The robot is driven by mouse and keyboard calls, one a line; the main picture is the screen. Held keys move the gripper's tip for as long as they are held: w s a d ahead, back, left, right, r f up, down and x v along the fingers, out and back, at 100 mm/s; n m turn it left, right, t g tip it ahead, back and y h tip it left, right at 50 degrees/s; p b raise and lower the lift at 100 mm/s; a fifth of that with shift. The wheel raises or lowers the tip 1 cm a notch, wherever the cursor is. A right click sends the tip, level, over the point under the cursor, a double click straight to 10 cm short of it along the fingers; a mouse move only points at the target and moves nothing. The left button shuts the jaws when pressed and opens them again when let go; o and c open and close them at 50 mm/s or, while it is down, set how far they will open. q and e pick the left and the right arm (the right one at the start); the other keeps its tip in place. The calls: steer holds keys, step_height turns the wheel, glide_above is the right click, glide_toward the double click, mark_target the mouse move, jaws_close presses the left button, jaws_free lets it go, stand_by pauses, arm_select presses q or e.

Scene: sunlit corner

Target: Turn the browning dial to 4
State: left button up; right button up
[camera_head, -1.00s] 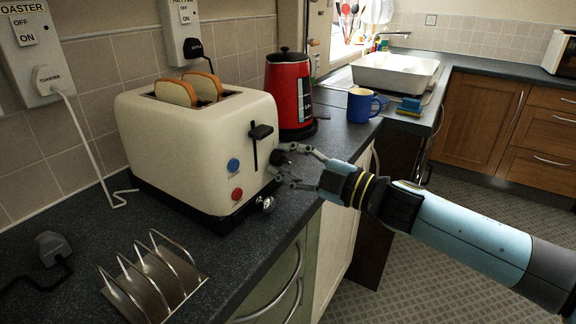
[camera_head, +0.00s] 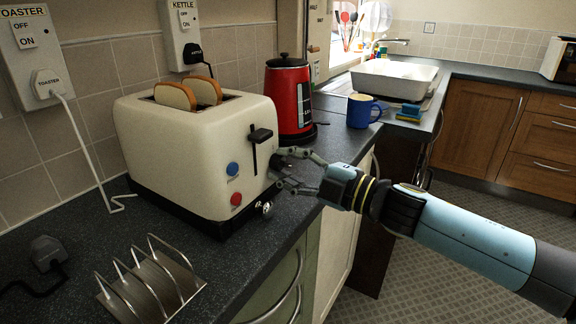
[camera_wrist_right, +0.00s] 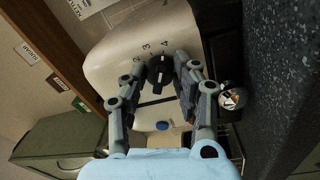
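The cream toaster (camera_head: 190,145) stands on the dark worktop with two bread slices (camera_head: 190,93) in its slots. The browning dial (camera_wrist_right: 158,72) is black, on the toaster's end face, with numbers around its upper edge in the right wrist view, among them 3 and 4. I cannot read its setting surely. My right gripper (camera_wrist_right: 160,70) has a finger on each side of the dial, spread apart with little room; contact is unclear. My left gripper is not in view.
A black lever (camera_head: 260,135), a blue button (camera_head: 232,168), a red button (camera_head: 236,198) and a chrome knob (camera_head: 264,208) are near the dial. A red kettle (camera_head: 287,95) and blue mug (camera_head: 361,111) stand behind. A toast rack (camera_head: 150,285) lies in front.

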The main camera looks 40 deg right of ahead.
steer(key=o, duration=0.5)
steer(key=shift+c, duration=0.2)
steer(key=v, duration=1.2)
steer(key=shift+f, duration=0.1)
